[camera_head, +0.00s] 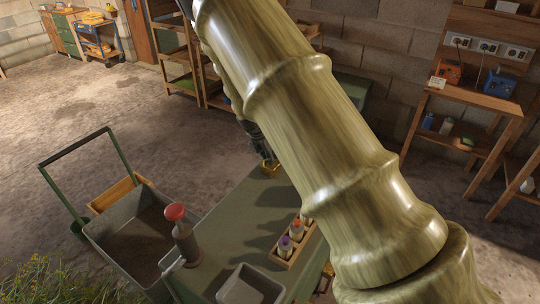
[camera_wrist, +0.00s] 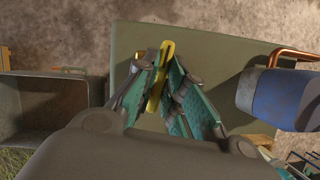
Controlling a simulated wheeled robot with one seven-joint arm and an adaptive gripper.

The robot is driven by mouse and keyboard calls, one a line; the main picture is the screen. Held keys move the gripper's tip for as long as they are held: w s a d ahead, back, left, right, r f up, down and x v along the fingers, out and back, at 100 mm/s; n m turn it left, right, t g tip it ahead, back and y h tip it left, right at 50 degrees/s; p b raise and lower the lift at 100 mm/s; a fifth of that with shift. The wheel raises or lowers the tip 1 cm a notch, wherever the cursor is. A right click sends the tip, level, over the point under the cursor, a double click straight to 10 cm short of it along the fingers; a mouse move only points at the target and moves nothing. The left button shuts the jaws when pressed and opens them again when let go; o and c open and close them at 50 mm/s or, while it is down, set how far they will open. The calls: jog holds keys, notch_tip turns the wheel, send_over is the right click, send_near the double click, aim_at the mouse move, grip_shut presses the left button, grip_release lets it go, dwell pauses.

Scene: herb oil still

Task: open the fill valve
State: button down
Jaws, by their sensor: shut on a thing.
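The fill valve shows as a long yellow lever (camera_wrist: 164,60) in the wrist view, standing over the green bench top. My gripper (camera_wrist: 164,72) is shut on this lever, with its teal-padded fingers on both sides of it. The lever's far end sticks out beyond the fingertips. The valve body is hidden behind the fingers. In the head view my gripper (camera_head: 264,155) is small and dark at the far end of the bench, with a bit of yellow (camera_head: 271,169) below it. My own arm hides much of that area.
In the wrist view a blue cylinder (camera_wrist: 275,98) with a copper pipe (camera_wrist: 292,54) stands close on the right. A cart (camera_head: 103,239) stands left.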

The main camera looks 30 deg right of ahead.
jog(key=m, duration=0.1)
jog(key=m+g, duration=0.1)
jog(key=m, duration=0.2)
jog(key=shift+w+r+g+p, duration=0.15)
jog(key=shift+w+g+p, duration=0.1)
jog(key=shift+g+p, duration=0.15)
jog(key=m+g, duration=0.1)
jog(key=m, duration=0.3)
jog(key=m+g, duration=0.1)
jog(key=m, duration=0.1)
jog(key=m+y, duration=0.1)
jog(key=m, duration=0.1)
jog(key=shift+w+d+m+g, duration=0.1)
jog(key=shift+w+m+g, duration=0.05)
jog(key=shift+m+g, duration=0.2)
jog(key=shift+m+g+y, duration=0.45)
jog(key=shift+m+y, duration=0.05)
jog(key=shift+m, duration=1.25)
jog(key=c, duration=1.5)
grip_release()
